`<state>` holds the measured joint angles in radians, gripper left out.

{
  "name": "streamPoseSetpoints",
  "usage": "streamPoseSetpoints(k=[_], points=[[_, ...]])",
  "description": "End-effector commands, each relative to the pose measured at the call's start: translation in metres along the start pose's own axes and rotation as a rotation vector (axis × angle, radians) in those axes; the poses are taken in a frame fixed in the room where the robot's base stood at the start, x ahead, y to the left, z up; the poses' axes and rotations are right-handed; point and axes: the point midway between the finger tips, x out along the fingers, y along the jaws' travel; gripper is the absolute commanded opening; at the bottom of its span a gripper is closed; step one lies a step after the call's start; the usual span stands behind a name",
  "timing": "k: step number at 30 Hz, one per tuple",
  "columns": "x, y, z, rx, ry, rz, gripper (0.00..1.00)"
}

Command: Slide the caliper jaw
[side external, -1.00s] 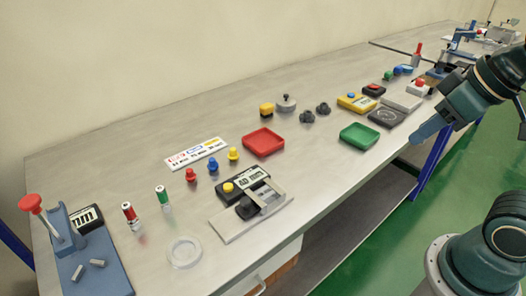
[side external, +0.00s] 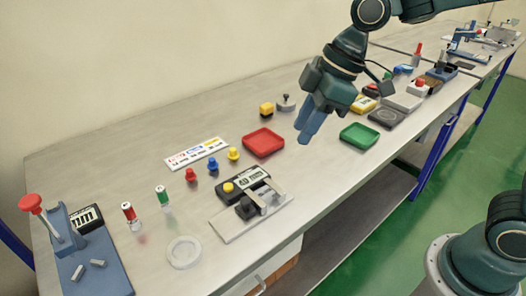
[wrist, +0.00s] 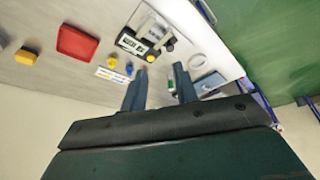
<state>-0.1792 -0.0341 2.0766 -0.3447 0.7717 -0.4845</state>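The caliper is a flat grey plate (side external: 236,224) with grey jaw blocks (side external: 264,198) and a dark knob (side external: 246,208). A black digital display with a yellow button (side external: 228,187) stands right behind it. The caliper also shows upside down at the top of the wrist view (wrist: 150,27). My gripper (side external: 309,130) hangs above the bench, up and to the right of the caliper and apart from it. In the wrist view its two fingers (wrist: 160,78) are spread with nothing held between them.
A red tray (side external: 263,142) and a green tray (side external: 359,137) lie near my gripper. Red, blue and yellow knobs (side external: 233,153) stand behind the caliper. A clear ring (side external: 184,252) and a blue press (side external: 90,265) are to the left. The bench's front edge is close to the caliper.

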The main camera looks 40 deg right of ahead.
Motion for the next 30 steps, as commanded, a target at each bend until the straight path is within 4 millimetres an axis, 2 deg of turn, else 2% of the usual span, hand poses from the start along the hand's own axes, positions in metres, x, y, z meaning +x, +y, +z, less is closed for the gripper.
streamPoseSetpoints(k=[3,10,23,30], points=[[0.021,0.001,-0.018,-0.090,0.001,-0.050,0.30],[0.045,0.000,-0.037,-0.195,0.011,-0.103,0.30],[0.053,-0.001,-0.040,-0.212,0.013,-0.112,0.30],[0.073,-0.004,-0.040,-0.211,0.012,-0.113,0.30]])
